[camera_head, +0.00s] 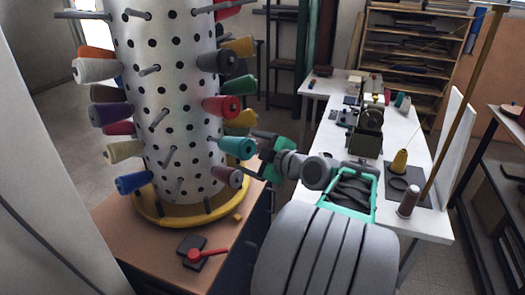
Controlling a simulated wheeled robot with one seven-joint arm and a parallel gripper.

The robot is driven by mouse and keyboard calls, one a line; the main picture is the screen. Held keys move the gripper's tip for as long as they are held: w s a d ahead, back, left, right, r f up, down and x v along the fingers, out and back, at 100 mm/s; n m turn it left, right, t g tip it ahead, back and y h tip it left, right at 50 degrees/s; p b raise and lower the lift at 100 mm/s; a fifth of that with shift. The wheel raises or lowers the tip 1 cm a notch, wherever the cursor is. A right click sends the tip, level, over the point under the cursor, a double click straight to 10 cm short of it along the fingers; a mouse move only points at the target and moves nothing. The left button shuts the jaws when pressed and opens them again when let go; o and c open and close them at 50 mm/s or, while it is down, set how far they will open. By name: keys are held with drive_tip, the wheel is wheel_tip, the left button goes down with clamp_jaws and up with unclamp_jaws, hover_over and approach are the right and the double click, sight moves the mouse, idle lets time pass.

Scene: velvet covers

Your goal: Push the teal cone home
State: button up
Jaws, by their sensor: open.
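The teal cone (237,148) sits on the right side of the white peg drum (165,95), pointing outward, with its wide end toward my gripper. How far it sits on its peg is hidden. My gripper (257,152) is open, just to the right of the teal cone's outer end. Whether the fingers touch the cone cannot be told from this view. A mauve cone (229,177) is just below, and a red cone (221,107) and a yellow cone (243,120) are just above.
The drum stands on a yellow ring base (160,214) on a brown table (130,250). Several bare pegs and other coloured cones stick out around it. A red-handled tool (207,254) lies in front. A white worktable (425,222) with machines is at the right.

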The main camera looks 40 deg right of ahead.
sight(234, 148)
drive_tip(key=shift+x, duration=1.3)
drive_tip(key=shift+c, duration=0.6)
drive_tip(key=c, duration=1.4)
drive_tip(key=shift+o, duration=0.2)
drive_tip(key=shift+a+b+x, duration=0.25)
drive_tip(key=shift+b+x, duration=0.35)
drive_tip(key=shift+x, duration=0.55)
drive_tip(key=shift+a+b+x, duration=0.2)
drive_tip(key=shift+b+x, duration=0.4)
drive_tip(key=shift+x, duration=0.6)
drive_tip(key=o, duration=1.5)
drive_tip(key=shift+r, duration=0.15)
